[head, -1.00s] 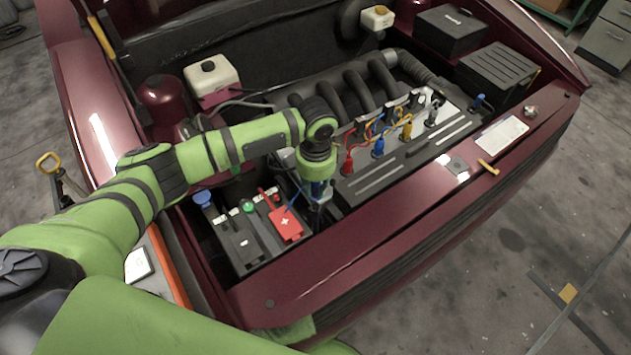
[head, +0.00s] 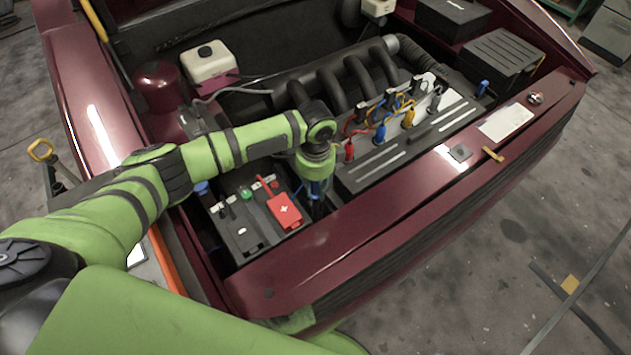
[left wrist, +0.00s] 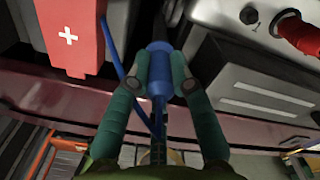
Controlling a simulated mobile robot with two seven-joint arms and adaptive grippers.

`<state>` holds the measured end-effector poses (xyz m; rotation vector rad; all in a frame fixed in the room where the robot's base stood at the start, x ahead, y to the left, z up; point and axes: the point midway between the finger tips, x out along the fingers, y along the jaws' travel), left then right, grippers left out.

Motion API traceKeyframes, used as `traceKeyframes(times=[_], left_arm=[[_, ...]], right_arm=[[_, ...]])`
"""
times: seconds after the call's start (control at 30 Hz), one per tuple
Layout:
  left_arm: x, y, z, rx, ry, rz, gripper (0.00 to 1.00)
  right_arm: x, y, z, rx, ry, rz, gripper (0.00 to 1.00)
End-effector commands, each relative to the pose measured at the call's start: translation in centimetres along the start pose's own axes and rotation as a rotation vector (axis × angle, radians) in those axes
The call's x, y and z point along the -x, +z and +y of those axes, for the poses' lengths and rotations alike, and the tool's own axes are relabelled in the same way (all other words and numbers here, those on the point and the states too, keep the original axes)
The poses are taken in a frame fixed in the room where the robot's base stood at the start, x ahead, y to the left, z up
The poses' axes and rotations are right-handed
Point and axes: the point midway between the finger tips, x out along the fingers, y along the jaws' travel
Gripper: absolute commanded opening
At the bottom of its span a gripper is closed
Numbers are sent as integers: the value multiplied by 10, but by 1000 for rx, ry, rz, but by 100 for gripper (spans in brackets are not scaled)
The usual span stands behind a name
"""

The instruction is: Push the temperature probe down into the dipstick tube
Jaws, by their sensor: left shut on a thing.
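My left gripper (head: 316,192) is shut on the blue handle of the temperature probe (left wrist: 157,58). One finger is on each side of the handle in the left wrist view. The probe's blue cable trails off beside it. In the head view the gripper is in the gap between the battery and the engine cover, behind the maroon front panel. A dark shape continues beyond the handle in the wrist view, but I cannot tell whether it is the dipstick tube. The probe's tip is hidden. My right gripper is not in view.
The battery (head: 238,235) with its red cover (head: 284,210) stands close on the left. The engine cover (head: 370,172), with coloured connectors, is close on the right. The maroon front panel (head: 400,215) runs along the near side. A white reservoir (head: 207,64) stands at the back left.

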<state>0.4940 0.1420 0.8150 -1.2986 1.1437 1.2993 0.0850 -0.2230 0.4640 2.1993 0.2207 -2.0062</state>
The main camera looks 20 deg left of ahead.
Motion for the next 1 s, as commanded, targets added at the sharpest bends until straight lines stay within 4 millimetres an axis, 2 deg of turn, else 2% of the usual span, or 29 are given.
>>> traceKeyframes(times=[0.1, 0.13, 0.17, 0.2, 0.5, 0.63, 0.77, 1.0], left_arm=[[0, 0, 0, 0, 0, 0, 0], [0, 0, 0, 0, 0, 0, 34], [0, 0, 0, 0, 0, 0, 46], [0, 0, 0, 0, 0, 0, 50], [1, 0, 0, 0, 0, 0, 50], [10, 0, -1, -1, -2, 2, 50], [32, 0, -1, -1, -3, 3, 50], [84, 0, -1, -1, -4, 2, 50]], right_arm=[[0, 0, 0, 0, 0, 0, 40], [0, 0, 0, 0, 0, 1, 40], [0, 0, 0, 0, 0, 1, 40], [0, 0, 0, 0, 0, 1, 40], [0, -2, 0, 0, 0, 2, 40], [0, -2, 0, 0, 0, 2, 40], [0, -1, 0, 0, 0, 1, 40], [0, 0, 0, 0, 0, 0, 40]])
